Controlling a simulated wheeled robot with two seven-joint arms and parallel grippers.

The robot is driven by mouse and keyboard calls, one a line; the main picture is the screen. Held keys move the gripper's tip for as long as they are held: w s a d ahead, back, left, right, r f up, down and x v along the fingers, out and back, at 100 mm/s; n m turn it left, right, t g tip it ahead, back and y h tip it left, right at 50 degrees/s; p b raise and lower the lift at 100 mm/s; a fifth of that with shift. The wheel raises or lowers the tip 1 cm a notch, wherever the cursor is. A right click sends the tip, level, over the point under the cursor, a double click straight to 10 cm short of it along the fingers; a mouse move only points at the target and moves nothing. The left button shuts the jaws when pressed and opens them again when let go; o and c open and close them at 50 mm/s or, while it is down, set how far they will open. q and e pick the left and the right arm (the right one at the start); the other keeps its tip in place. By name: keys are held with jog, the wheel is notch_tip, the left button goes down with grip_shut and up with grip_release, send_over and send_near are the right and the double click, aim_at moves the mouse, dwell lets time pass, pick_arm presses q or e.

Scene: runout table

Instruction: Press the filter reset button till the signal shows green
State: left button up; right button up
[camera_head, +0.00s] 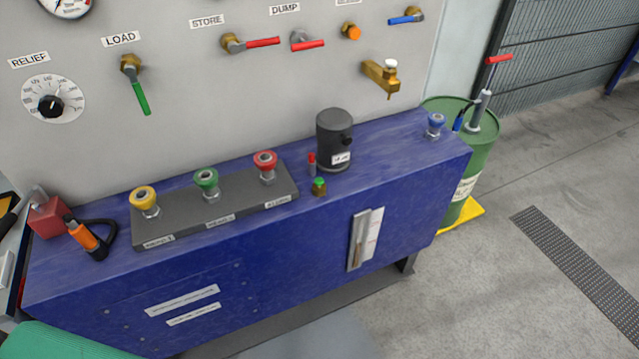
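A dark grey filter-like canister (334,140) with a small white label and a side knob stands on the blue bench, right of centre. Beside its left foot is a small upright pin with a red top (311,160). Just in front is a small brass fitting with a green cap (319,186). I cannot tell from this view which of these two is the reset button and which the signal; one shows red, the other green. Neither of my grippers is in view, and nothing touches these parts.
A grey box (217,215) carries yellow, green and red mushroom buttons on the blue bench (390,155). Valves and a brass tap (382,76) stick out from the wall panel above. A green drum (467,165) stands right. The bench's right top is mostly clear.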

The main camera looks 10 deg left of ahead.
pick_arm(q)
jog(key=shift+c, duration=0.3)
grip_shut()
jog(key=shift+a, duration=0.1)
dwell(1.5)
